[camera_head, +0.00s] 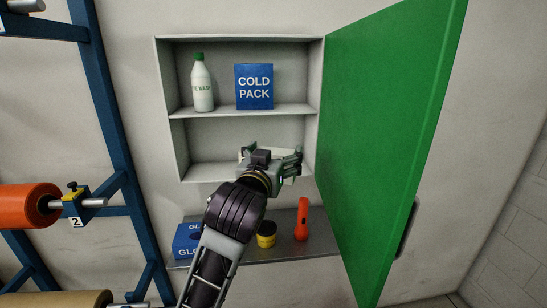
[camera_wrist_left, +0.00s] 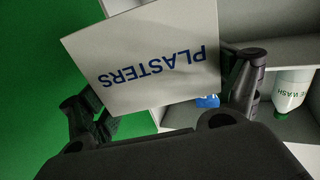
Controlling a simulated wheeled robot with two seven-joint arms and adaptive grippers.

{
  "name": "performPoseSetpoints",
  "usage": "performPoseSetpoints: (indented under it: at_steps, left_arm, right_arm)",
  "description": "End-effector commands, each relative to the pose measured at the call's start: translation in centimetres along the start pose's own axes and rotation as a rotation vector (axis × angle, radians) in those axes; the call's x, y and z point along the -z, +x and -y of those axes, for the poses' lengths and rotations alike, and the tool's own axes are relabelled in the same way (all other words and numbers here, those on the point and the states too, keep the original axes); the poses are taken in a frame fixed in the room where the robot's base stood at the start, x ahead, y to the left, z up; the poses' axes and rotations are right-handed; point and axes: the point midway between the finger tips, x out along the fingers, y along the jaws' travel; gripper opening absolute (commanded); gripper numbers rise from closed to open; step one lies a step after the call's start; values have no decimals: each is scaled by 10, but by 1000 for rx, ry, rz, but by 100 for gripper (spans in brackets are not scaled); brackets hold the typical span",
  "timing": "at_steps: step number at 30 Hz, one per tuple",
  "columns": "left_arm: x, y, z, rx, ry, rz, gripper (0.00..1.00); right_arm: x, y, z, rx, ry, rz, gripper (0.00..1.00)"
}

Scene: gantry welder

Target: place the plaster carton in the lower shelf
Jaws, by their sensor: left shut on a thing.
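The plaster carton (camera_wrist_left: 135,55) is a white box with blue PLASTERS lettering, upside down in the left wrist view. It sits between the fingers of my left gripper (camera_wrist_left: 165,95), which is shut on it. In the head view my left gripper (camera_head: 271,160) is at the lower shelf (camera_head: 203,146) opening of the white wall cabinet, toward its right side. There the gripper mostly hides the carton. I cannot tell whether the carton touches the shelf floor. The rest of the lower shelf looks empty. My right gripper is not in view.
The upper shelf (camera_head: 215,111) holds an eye wash bottle (camera_head: 202,86) and a blue cold pack (camera_head: 254,87). The open green door (camera_head: 385,130) stands close on the right. Below, a ledge (camera_head: 285,255) carries a blue glove box (camera_head: 186,241), a yellow-black tape (camera_head: 266,236) and an orange torch (camera_head: 302,220).

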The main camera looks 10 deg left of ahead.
Motion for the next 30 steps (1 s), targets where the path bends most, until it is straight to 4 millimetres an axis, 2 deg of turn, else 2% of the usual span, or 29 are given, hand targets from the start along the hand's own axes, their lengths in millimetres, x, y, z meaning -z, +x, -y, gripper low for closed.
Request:
performPoseSetpoints:
  at_steps: [15,30]
  left_arm:
    - [2,70,7,1,0,0,65]
    - [2,131,13,0,0,0,65]
  right_arm:
    - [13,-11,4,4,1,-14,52]
    - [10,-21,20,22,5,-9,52]
